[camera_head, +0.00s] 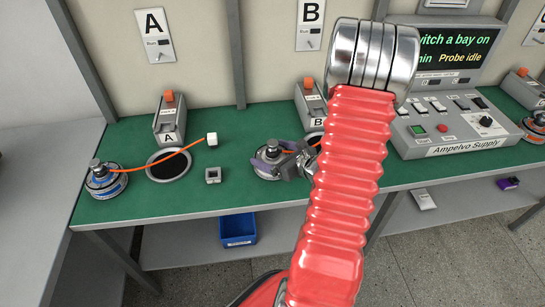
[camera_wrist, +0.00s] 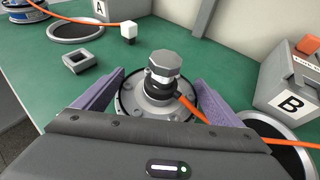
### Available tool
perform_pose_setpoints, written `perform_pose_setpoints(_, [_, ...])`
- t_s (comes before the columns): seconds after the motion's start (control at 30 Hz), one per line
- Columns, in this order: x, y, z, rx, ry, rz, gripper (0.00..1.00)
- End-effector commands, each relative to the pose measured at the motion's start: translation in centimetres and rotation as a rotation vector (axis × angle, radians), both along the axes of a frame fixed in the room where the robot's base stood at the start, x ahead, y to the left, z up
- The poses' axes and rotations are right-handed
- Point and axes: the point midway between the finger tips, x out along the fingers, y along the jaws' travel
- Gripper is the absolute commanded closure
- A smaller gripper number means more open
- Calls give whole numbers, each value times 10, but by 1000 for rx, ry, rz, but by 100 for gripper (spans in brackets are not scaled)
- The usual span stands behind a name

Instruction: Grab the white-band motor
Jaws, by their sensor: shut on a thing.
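A silver hub motor with a pale rim (camera_head: 268,153), which looks like the white-band motor, stands upright on the green bench mat near its front edge. In the wrist view the motor (camera_wrist: 157,100) shows a hex-topped shaft and an orange cable running right. My gripper (camera_head: 286,160) is shut on it, with one purple-grey jaw on either side of its body in the wrist view (camera_wrist: 158,80). The jaws and palm hide much of its band. It appears to rest on the mat; I cannot tell of any gap below.
A blue-band motor (camera_head: 106,181) with an orange cable stands at the left. Bay A's black ring (camera_head: 168,166) and a small grey square block (camera_head: 213,175) lie between. Bay B's box (camera_wrist: 290,90) and ring (camera_wrist: 277,130) are close right. The Ampelvo Supply console (camera_head: 460,130) stands further right.

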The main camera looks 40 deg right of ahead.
Motion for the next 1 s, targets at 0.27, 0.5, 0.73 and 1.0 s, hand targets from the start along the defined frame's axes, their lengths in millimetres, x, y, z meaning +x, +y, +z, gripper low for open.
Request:
perform_pose_setpoints(0.27, [-1,-1,7,0,3,-3,73])
perform_pose_setpoints(0.5, [0,-1,29,-3,-1,-2,73])
perform_pose_setpoints(0.73, [0,-1,57,-5,-3,-1,73])
perform_pose_setpoints(1.0, [1,-1,86,-4,-3,1,73])
